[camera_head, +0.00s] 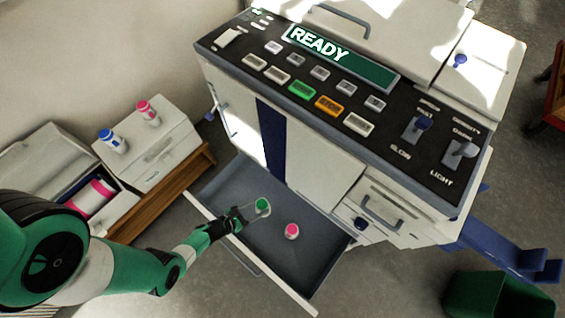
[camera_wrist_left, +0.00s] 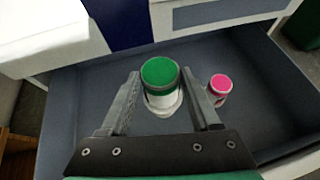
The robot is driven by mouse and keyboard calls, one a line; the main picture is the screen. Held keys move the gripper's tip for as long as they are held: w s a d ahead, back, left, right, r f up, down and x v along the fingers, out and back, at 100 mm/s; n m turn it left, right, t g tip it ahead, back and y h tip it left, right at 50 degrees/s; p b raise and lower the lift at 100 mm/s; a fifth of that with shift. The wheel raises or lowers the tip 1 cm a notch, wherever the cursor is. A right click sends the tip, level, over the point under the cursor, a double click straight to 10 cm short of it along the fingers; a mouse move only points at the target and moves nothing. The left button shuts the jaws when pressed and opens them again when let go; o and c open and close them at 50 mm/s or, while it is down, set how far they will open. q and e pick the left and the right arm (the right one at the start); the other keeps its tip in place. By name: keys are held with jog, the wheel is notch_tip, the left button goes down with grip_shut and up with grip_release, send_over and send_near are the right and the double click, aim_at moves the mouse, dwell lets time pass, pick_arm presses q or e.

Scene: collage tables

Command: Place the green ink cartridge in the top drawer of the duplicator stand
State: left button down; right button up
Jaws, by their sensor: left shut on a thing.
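The green ink cartridge (camera_head: 262,205) has a green cap and a white body. It also shows upright in the left wrist view (camera_wrist_left: 160,76). My left gripper (camera_head: 238,214) is shut on it, with one finger on each side in the left wrist view (camera_wrist_left: 161,92). The cartridge is within the outline of the open grey drawer (camera_head: 232,181) of the duplicator stand. I cannot tell whether its base touches the drawer floor. My right gripper is not in view.
A pink-capped cartridge (camera_head: 291,231) stands in the drawer, right of the green one. The duplicator (camera_head: 330,95) rises behind the drawer. Blue and pink cartridges (camera_head: 112,140) stand on a white box (camera_head: 160,160) at the left. A green bin (camera_head: 495,298) stands at lower right.

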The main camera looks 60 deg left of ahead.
pick_arm(q)
jog(key=shift+w+a+f+b, duration=0.1)
jog(key=shift+w+f+b, duration=0.25)
jog(key=shift+f, duration=0.25)
jog(key=shift+w+a+f+b, duration=0.1)
jog(key=shift+w+f+b, duration=0.1)
jog(key=shift+f+b, duration=0.3)
jog(key=shift+w, duration=0.1)
jog(key=shift+f, duration=0.1)
jog(key=f+b, duration=0.9)
jog(key=f, duration=0.1)
jog(key=shift+s+f, duration=0.1)
jog(key=shift+s, duration=0.1)
jog(key=shift+r, duration=0.2)
jog(key=shift+c, duration=0.6)
grip_release()
